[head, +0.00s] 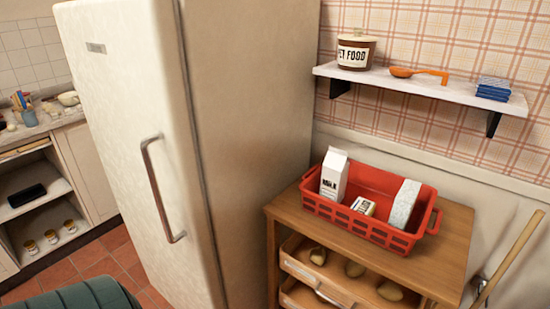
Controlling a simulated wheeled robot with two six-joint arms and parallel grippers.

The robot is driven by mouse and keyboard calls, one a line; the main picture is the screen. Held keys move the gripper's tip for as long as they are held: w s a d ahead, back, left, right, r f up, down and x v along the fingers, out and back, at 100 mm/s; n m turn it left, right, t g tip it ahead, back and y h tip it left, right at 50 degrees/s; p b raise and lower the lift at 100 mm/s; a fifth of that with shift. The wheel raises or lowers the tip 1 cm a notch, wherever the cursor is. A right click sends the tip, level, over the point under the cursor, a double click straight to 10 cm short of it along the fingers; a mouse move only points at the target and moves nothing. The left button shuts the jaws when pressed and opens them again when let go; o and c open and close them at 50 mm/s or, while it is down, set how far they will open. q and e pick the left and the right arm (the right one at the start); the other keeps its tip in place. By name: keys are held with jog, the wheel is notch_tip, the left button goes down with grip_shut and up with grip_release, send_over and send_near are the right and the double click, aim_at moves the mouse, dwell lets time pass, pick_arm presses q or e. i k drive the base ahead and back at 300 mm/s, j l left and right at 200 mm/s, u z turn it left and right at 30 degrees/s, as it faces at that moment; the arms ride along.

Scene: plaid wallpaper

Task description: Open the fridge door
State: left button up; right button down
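The fridge (255,110) is a tall cream-white unit left of the picture's middle. Its door (125,105) faces the left front and looks shut against the body. A long metal bar handle (153,185) stands upright, slightly tilted, near the door's right edge. A small badge (96,48) sits high on the door. Nothing touches the handle. Neither of my grippers shows in the head view.
A wooden cabinet (452,245) right of the fridge bears a red basket (375,228) with a milk carton (334,175). A wall shelf (430,87) is above. A counter (75,122) stands left. A dark green rounded thing (75,298) is at the bottom left. Tiled floor shows there.

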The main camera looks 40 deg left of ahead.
aim_at(125, 58)
jog(key=u, duration=2.35)
